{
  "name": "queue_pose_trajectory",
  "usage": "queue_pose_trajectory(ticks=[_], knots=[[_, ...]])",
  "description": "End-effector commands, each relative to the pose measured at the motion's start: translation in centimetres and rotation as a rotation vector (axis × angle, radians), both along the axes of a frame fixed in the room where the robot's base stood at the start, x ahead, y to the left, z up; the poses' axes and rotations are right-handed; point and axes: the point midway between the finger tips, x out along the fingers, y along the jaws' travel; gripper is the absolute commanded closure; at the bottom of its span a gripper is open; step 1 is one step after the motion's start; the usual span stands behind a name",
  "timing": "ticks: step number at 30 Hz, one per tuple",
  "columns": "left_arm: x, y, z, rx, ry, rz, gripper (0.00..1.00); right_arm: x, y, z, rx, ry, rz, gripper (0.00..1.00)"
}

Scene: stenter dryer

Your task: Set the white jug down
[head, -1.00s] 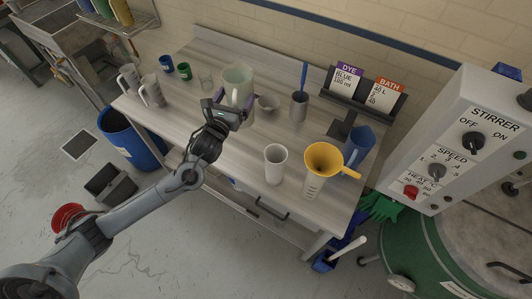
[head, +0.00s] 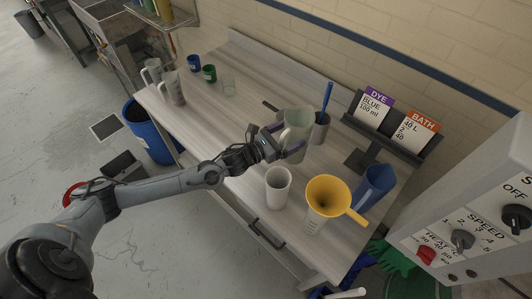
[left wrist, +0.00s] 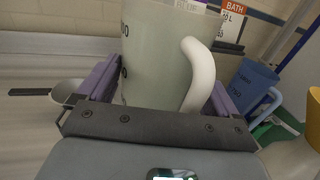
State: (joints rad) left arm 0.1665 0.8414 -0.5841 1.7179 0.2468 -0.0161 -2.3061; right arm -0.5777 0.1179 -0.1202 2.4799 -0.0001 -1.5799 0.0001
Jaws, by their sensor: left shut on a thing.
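The white jug (head: 297,122) is pale and translucent and stands upright over the right half of the bench in the head view. My left gripper (head: 284,141) is shut on it, with purple-lined fingers on either side of its body. In the left wrist view the jug (left wrist: 160,58) fills the space between the fingers, its white handle facing me on the right. The gripper hides the jug's base, so I cannot tell whether it touches the bench (head: 235,115). My right gripper is not in view.
A white cup (head: 278,187), a yellow funnel (head: 327,196) in a beaker and a blue jug (head: 375,187) stand near. A steel holder (head: 320,130) with a blue-handled tool is close behind on the right. The bench's left middle is clear.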

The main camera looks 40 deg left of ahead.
Motion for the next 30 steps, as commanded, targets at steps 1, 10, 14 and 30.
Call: queue_pose_trajectory(ticks=[1,10,14,30], knots=[[-0.8,0.9,-0.3,0.003,0.001,0.002,0.66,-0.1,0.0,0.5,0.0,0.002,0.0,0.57],[-4.2,4.7,-3.4,0.0,-0.002,0.002,0.66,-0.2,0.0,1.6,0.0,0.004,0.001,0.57],[-4.9,5.7,-4.1,0.0,-0.005,0.003,0.66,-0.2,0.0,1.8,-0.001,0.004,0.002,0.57],[-5.3,6.0,-8.2,-0.001,-0.006,0.002,0.66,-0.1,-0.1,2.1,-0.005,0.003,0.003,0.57]])
